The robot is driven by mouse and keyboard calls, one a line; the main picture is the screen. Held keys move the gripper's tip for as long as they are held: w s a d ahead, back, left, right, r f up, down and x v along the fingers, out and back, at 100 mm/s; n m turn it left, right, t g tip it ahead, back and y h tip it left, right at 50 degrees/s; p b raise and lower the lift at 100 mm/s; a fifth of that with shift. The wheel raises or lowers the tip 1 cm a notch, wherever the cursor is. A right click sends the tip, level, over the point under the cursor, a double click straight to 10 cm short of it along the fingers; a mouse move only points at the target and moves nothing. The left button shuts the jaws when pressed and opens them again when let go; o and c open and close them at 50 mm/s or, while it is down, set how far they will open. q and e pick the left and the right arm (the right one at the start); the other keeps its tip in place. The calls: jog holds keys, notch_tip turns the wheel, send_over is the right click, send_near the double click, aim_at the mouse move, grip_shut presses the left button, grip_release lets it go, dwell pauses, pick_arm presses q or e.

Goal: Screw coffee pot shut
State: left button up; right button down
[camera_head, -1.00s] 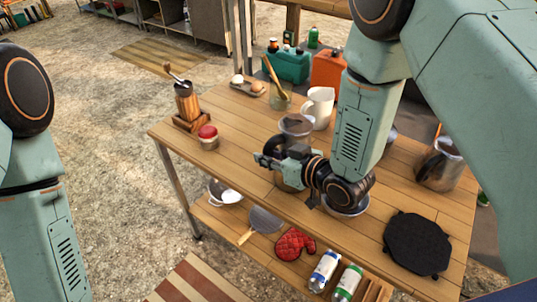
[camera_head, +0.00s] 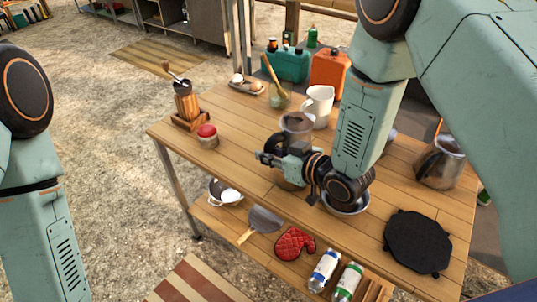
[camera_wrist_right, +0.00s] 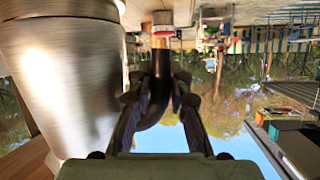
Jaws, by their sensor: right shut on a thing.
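The metal coffee pot (camera_head: 297,122) stands at the front middle of the wooden table, partly hidden behind my right gripper (camera_head: 268,157). In the right wrist view the pot (camera_wrist_right: 65,85) is a large brushed-metal body close at the left. A curved black handle (camera_wrist_right: 160,80) lies between the fingers of my right gripper (camera_wrist_right: 160,100), which is shut on it. The joint between the pot's upper and lower parts is hidden, so I cannot tell how tightly they sit. My left arm shows at the left edge; its gripper is out of view.
A white jug (camera_head: 319,108) stands behind the pot. A bowl (camera_head: 345,202) lies under my right wrist. A red-lidded jar (camera_head: 207,136) and a coffee grinder (camera_head: 186,104) stand left, a dark octagonal mat (camera_head: 417,242) and a metal pitcher (camera_head: 441,163) right. The table between jar and pot is clear.

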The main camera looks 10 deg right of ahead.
jog(key=shift+w+f, duration=0.1)
jog(key=shift+s, duration=0.2)
jog(key=shift+f, duration=0.15)
